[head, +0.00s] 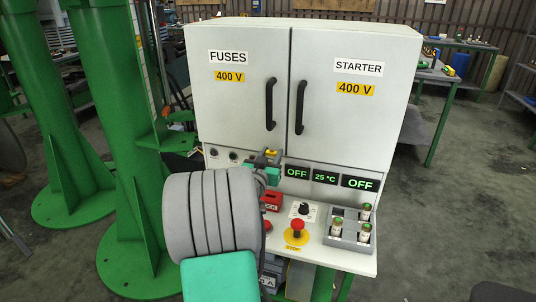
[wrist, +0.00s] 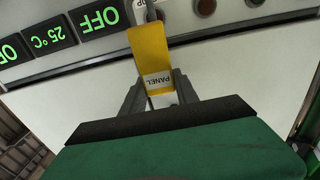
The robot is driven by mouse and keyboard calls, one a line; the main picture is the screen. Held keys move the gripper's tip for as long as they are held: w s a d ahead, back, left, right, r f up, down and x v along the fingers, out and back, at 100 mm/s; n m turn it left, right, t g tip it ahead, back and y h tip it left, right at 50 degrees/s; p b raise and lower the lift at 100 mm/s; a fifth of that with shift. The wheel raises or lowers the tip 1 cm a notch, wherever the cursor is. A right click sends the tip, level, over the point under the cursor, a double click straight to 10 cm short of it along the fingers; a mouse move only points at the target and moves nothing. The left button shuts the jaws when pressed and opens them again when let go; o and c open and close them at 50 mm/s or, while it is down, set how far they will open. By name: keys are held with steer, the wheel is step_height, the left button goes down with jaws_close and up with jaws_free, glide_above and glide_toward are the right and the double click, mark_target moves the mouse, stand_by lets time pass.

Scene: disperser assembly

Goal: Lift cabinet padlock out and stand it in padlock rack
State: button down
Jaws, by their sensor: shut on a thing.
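A yellow block (wrist: 150,55) with a white PANEL label is between the fingers of my gripper (wrist: 157,88) in the wrist view. It looks like the padlock body. A grey piece at its far end may be its shackle, but I cannot tell whether it is through anything. In the head view my gripper (head: 270,158) is at the cabinet's lower front edge, left of the displays, with the yellow block (head: 271,152) at its tip. I cannot identify the padlock rack with certainty; my arm hides part of the console's left side.
The white cabinet (head: 350,100) has two closed doors with black handles. On the console are a red box (head: 271,201), a black knob (head: 303,208), a red stop button (head: 297,226) and a grey fuse holder (head: 345,237) with several fuses. Green pillars (head: 100,110) stand at left.

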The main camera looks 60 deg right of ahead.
steer(key=shift+a+b, duration=0.15)
steer(key=shift+b, duration=0.45)
steer(key=shift+f+b, duration=0.3)
steer(key=shift+b, duration=0.15)
step_height(320, 180, down, 5)
steer(key=b, duration=0.5)
steer(key=shift+r, duration=0.15)
steer(key=shift+b, duration=0.9)
stand_by(0.5)
steer(key=shift+f+b, duration=2.3)
steer(key=shift+b, duration=0.15)
steer(key=c, duration=0.8)
jaws_free()
steer(key=shift+c, duration=0.2)
